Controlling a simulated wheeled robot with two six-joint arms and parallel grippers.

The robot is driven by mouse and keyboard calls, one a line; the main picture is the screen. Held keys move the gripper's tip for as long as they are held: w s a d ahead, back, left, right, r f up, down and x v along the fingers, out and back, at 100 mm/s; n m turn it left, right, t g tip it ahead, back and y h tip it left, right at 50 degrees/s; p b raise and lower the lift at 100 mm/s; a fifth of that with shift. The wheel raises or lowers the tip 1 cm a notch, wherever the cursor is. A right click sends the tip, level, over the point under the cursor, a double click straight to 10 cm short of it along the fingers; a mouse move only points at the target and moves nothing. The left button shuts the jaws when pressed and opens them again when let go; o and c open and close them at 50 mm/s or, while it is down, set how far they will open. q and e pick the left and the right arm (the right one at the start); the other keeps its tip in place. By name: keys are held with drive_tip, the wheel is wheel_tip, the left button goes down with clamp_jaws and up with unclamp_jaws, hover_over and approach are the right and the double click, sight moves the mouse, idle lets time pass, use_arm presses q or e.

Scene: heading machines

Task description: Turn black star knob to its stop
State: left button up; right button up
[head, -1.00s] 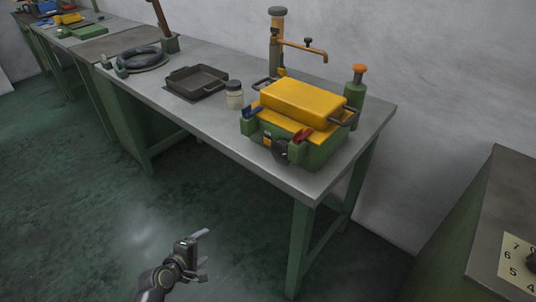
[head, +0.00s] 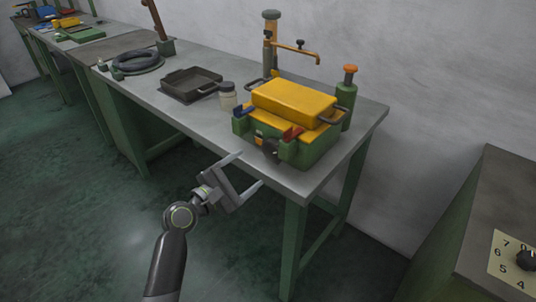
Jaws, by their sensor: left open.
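A black knob (head: 270,151), star-like in outline, sits on the front of a green box (head: 318,152) with a yellow lid (head: 294,101). The box stands near the right end of the grey workbench (head: 180,101). My left gripper (head: 251,169) is open and empty, in front of the bench's front edge. Its fingers point up and right toward the knob and are apart from it. My right gripper is not in view.
A red lever (head: 292,134) and a blue lever (head: 244,111) flank the knob. A jar (head: 228,96), a dark tray (head: 191,84) and a green bottle (head: 346,97) stand nearby. Another black knob (head: 525,260) is on a numbered plate at right.

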sight(270, 153)
use_arm(q)
drive_tip(key=x, duration=0.9)
